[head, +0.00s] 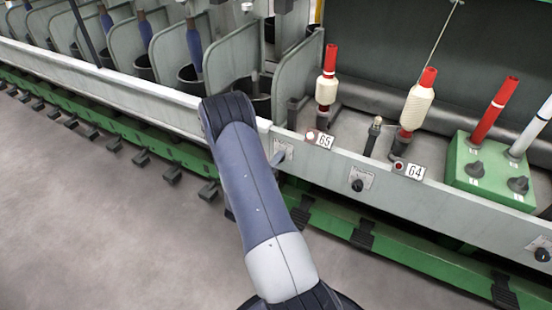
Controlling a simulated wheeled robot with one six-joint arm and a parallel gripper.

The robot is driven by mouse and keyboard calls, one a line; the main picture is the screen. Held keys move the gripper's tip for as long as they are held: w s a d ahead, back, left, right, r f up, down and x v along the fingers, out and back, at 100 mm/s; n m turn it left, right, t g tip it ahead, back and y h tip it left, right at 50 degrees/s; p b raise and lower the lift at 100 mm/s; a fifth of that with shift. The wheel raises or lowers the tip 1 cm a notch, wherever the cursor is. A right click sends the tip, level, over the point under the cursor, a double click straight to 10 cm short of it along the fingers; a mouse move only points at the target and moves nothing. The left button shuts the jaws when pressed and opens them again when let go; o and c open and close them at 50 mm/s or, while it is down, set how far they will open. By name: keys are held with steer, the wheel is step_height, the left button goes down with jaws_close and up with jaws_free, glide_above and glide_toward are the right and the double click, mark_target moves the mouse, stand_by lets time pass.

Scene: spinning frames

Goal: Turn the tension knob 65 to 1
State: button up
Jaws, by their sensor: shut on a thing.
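The number plate 65 (324,141) is on the pale front rail, with a lit round lamp (310,135) at its left. The small dial plate (286,148) of tension knob 65 shows to the left of that label. A small blue-grey part of my gripper (277,159) shows at this dial, just right of my arm, and covers the knob. My gripper is shut on the knob there. The rest of my gripper is hidden behind my arm. The knob's pointer and setting cannot be read.
Another tension knob (357,185) is on the rail near number plate 64 (414,172), which has a red lamp (398,166). Red and cream bobbins (417,100) stand above the rail. A green box (490,178) with knobs is at the right. The grey floor (110,215) is clear.

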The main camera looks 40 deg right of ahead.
steer(key=n+p, duration=0.2)
steer(key=n, duration=0.4)
steer(key=shift+n+t, duration=0.3)
steer(key=shift+n, duration=0.3)
steer(key=o, duration=1)
steer(key=shift+c, duration=0.2)
steer(key=shift+a, duration=0.1)
steer(key=r+p+v, duration=0.1)
steer(key=v, duration=0.9)
steer(key=shift+s+a+f, duration=0.25)
steer(key=shift+f, duration=0.2)
steer(key=f+x, duration=0.1)
steer(key=x, duration=0.9)
steer(key=shift+w+d+r+b, duration=0.2)
steer(key=shift+d+r+b, duration=0.15)
steer(key=shift+r+b, duration=0.05)
